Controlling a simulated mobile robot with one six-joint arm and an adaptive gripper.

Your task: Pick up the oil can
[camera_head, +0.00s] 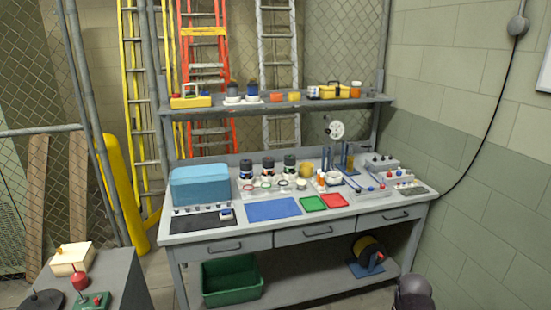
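I cannot pick out an oil can for certain; the small items on the workbench (285,236) are too small to tell apart. Among them are several dark cylinders with coloured bands, a yellow rounded object (306,170) and small orange-and-white bottles (320,178) behind the coloured mats. The upper shelf (280,105) holds more small containers, including orange ones (277,97). My gripper's fingers do not show. A dark rounded part at the bottom edge, right of centre, seems to be part of my arm, apart from the bench items.
A blue case (200,184) stands at the bench's left end. Blue, green and red mats lie along its front. A green bin (232,280) and a reel (368,252) sit on the lower shelf. A grey stand (105,280) is at lower left. Ladders and mesh fencing stand behind.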

